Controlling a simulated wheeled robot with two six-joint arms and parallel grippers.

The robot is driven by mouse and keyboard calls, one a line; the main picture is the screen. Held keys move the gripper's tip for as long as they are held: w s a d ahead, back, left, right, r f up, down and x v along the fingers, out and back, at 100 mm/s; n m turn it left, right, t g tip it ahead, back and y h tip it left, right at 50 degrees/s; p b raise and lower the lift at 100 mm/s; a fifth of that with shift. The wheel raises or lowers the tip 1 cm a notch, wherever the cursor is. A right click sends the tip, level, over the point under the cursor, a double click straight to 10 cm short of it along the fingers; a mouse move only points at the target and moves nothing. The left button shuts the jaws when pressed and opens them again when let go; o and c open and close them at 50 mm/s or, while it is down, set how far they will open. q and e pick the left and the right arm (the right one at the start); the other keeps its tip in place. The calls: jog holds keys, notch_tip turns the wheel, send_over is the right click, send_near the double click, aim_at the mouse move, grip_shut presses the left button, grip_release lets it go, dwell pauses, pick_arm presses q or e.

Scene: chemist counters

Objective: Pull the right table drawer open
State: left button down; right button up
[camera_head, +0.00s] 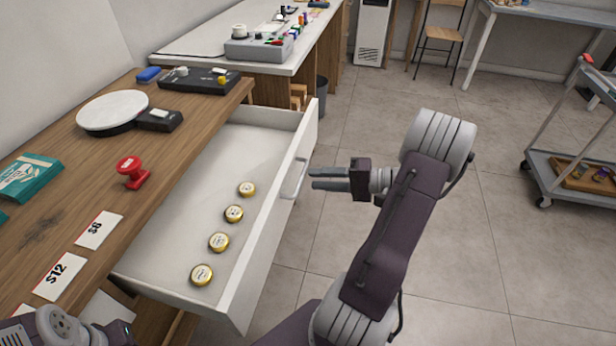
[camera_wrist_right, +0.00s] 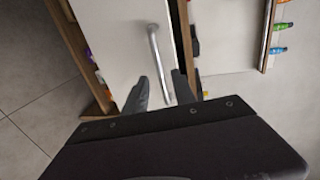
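The white table drawer (camera_head: 232,147) is pulled well out from under the wooden table, and its inside shows. Several round gold-rimmed tins (camera_head: 234,213) lie in a row in it. Its silver bar handle (camera_head: 295,178) is on the front panel; the handle also shows in the right wrist view (camera_wrist_right: 157,62). My right gripper (camera_head: 312,179) points at the handle, its fingers apart and just in front of it. In the right wrist view the handle's end lies between the open fingertips (camera_wrist_right: 161,90). I cannot tell whether they touch it. Of my left arm (camera_head: 65,328) only a part shows at bottom left; its gripper is out of view.
The wooden table (camera_head: 165,150) carries a round white plate (camera_head: 113,111), a red stamp (camera_head: 131,172), price cards (camera_head: 98,230) and a teal box (camera_head: 29,178). A trolley (camera_head: 570,165) stands at right. The floor right of the drawer is clear around my right arm.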

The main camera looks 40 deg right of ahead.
jog(key=v, duration=0.5)
jog(key=shift+s, duration=0.1)
dwell(0.3)
